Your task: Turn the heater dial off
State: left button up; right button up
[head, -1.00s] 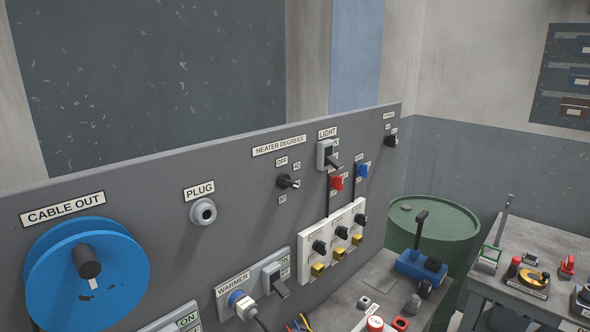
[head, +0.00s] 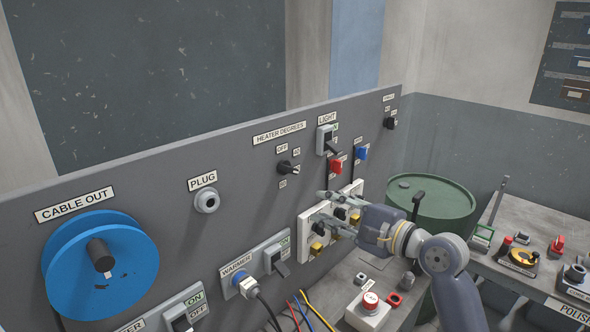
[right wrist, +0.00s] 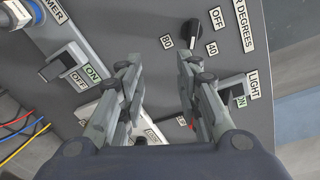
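The heater dial (head: 286,167) is a black knob on the grey panel under the HEATER DEGREES label (head: 279,132). Small tags around it read OFF, 40 and 80. My left gripper is not in view.
The warmer switch (head: 276,262) and plug (head: 205,200) are to the left.

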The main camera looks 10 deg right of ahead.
jog(key=m, duration=0.1)
send_near(293, 171)
jog(key=d+f, duration=0.1)
jog(key=y, duration=0.1)
jog(key=shift+t, duration=0.3)
jog(key=p+x, duration=0.3)
jog(key=x, duration=0.5)
jog(key=shift+w+a+r, duration=0.1)
jog(key=shift+a+r, duration=0.05)
jog(key=shift+a, duration=0.2)
jog(key=shift+w+a+p, duration=0.4)
jog(key=shift+w, duration=0.2)
jog(key=shift+c, duration=0.3)
grip_shut()
